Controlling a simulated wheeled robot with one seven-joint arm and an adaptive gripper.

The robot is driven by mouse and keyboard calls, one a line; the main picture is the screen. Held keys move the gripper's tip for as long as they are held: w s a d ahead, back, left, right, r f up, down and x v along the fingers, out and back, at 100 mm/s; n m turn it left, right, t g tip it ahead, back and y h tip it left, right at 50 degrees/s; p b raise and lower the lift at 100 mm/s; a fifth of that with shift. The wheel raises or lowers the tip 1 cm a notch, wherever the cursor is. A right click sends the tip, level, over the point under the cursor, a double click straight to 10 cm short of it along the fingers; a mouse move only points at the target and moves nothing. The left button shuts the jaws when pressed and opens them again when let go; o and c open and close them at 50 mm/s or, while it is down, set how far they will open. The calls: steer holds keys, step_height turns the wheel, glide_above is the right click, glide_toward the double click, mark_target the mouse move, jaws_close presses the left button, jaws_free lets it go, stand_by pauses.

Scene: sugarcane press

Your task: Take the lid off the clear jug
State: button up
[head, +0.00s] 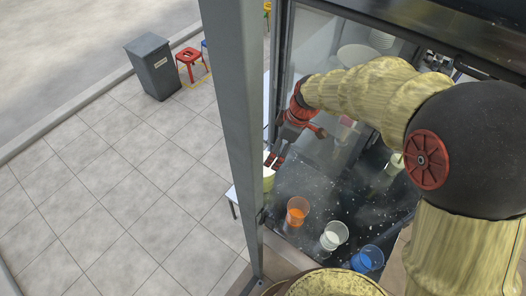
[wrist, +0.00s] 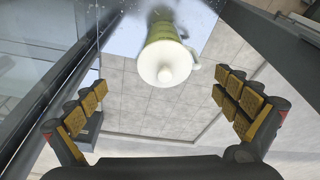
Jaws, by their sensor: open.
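The jug (wrist: 160,32) shows in the wrist view with yellow-green contents and a handle on its right side. Its round white lid (wrist: 167,62) is on it, with a small knob facing my camera. My gripper (wrist: 162,88) is open and empty, with one padded finger on each side of the picture and the lid between and beyond them. The fingers look apart from the lid. In the head view my gripper (head: 275,158) points down over a pale yellow shape, likely the jug (head: 268,182), partly hidden by the grey post and my fingers.
A grey upright post (head: 236,120) stands just left of my gripper. Cups with orange (head: 298,210), white (head: 334,236) and blue (head: 367,260) stand on the dark counter (head: 300,178). A pale green-white container (head: 395,164) is farther right. Glass panels stand close in the wrist view.

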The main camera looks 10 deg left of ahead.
steer(key=shift+w+a+f+n+p, duration=0.15)
steer(key=shift+a+f+n+p, duration=0.05)
steer(key=shift+a+n+p, duration=0.2)
steer(key=shift+w+a+f+n+p, duration=0.1)
steer(key=shift+a+f+n+p, duration=0.15)
steer(key=shift+a, duration=0.25)
steer(key=x, duration=0.2)
steer(key=shift+a+f, duration=0.15)
steer(key=shift+f, duration=0.1)
steer(key=x, duration=0.1)
steer(key=p+x, duration=0.1)
steer(key=x, duration=0.2)
steer(key=shift+s+a+p, duration=0.3)
steer(key=shift+s, duration=0.05)
steer(key=shift+w+a+f, duration=0.1)
steer(key=shift+f, duration=0.35)
steer(key=c, duration=0.3)
steer(key=c, duration=1.2)
